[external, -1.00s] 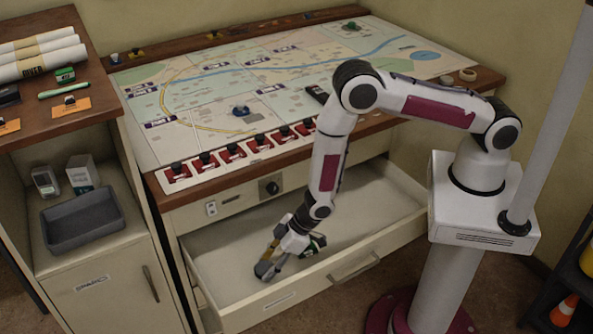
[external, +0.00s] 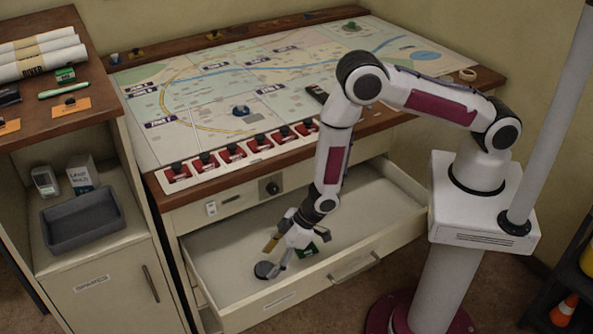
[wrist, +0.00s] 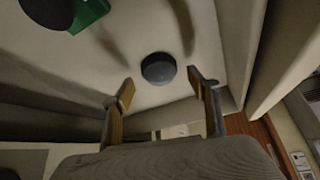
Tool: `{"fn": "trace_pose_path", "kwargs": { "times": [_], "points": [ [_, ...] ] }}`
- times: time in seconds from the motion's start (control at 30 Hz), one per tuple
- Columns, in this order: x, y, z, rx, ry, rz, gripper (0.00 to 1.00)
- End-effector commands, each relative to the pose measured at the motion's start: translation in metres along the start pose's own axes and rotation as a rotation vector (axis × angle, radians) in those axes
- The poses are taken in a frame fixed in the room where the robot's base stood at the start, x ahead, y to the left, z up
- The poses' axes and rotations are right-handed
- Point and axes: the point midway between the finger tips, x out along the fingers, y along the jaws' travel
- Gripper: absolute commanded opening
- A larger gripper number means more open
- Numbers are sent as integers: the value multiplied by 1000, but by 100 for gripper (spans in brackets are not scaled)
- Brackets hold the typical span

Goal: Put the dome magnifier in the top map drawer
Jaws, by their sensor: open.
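A dark, round, low piece, which looks like the dome magnifier (external: 263,269), lies on the floor of the open top map drawer (external: 345,225), near its front left. It also shows in the wrist view as a dark grey disc (wrist: 158,68), apart from both fingers. My gripper (external: 272,257) is open and empty, inside the drawer's outline just above and right of the disc. In the wrist view my gripper (wrist: 160,84) has its two fingers spread, with the disc just beyond the gap between the tips.
A green and dark item (external: 307,250) lies in the drawer beside my gripper. The drawer's right side is clear. The map table (external: 215,135) with red switches (external: 233,153) stands above. A cabinet with a grey tray (external: 83,220) is at the left.

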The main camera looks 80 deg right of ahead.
Motion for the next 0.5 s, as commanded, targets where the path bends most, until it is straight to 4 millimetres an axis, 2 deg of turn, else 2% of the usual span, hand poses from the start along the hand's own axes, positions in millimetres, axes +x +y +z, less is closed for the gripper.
{"fn": "trace_pose_path", "kwargs": {
  "times": [0.5],
  "points": [
    [-56,0,0,0,0,0,60]
  ]
}}
